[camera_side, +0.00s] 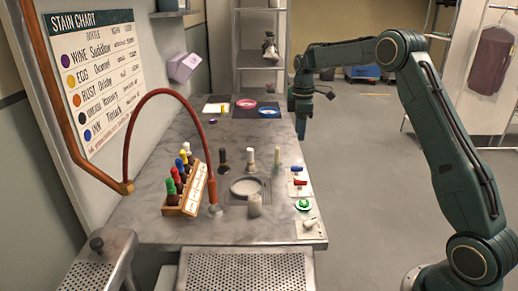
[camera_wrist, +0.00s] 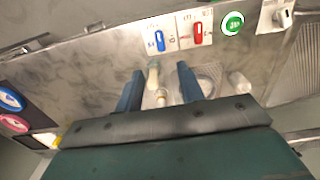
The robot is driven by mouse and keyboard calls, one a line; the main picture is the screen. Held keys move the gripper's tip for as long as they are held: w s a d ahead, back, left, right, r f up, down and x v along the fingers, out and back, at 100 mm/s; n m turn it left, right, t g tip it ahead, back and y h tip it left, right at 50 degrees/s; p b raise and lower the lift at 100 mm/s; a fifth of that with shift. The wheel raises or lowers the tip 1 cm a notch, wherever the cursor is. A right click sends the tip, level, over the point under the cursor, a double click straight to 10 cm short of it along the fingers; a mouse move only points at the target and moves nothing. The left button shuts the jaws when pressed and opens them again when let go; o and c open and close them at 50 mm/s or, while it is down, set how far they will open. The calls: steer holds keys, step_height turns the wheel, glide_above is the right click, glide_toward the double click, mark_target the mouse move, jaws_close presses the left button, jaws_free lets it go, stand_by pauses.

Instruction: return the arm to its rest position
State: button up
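My gripper (camera_side: 301,130) hangs downward at the right edge of the grey worktable (camera_side: 150,205) in the side view, with my arm reaching in from the right. In the wrist view my gripper (camera_wrist: 159,78) shows two blue fingers spread apart. Pale bottles show beyond and between the fingers there, but the side view shows no object held at the gripper. Its fingertips are small in the side view.
A wooden rack (camera_side: 185,195) of capped bottles, a red hose (camera_side: 128,130), a round basin (camera_side: 246,187) and several bottles stand on the table. Open floor lies right of the table.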

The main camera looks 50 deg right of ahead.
steer(key=shift+r, duration=0.45)
steer(key=shift+r, duration=0.1)
steer(key=s+a+r+m+t, duration=0.3)
steer(key=s+a+r+m, duration=0.1)
steer(key=s+a+r, duration=0.85)
steer(key=s+a+f+m+t, duration=0.1)
steer(key=s+a+m, duration=0.1)
steer(key=s, duration=0.9)
steer(key=s+a+f+m+t, duration=0.1)
steer(key=s+a, duration=0.4)
steer(key=s, duration=0.5)
steer(key=shift+s+a+f+m+t, duration=0.35)
steer(key=shift+f+m, duration=0.35)
steer(key=shift+m, duration=0.4)
